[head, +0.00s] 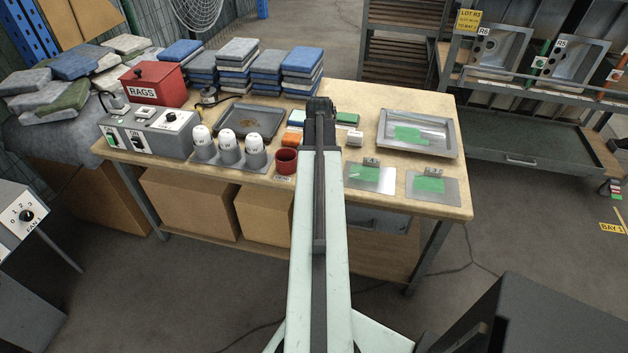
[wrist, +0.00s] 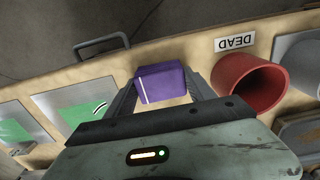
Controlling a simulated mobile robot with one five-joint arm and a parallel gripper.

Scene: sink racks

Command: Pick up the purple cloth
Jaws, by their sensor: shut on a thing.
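The purple cloth (wrist: 162,83) is a small folded block in the wrist view, with a pale line along one side. My gripper (wrist: 163,88) has a finger on each side of it and is shut on it. The cloth appears to be over the front part of the wooden table (head: 330,183); I cannot tell whether it touches the tabletop. In the head view my arm hides the cloth and the fingers.
A red cup (head: 287,161) stands close beside my gripper; it also shows in the wrist view (wrist: 240,85), by a "DEAD" label (wrist: 235,43). Plates with green patches (head: 371,177) lie to the right. White-capped holders (head: 228,145) stand left. A metal tray (head: 418,135) is at the right.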

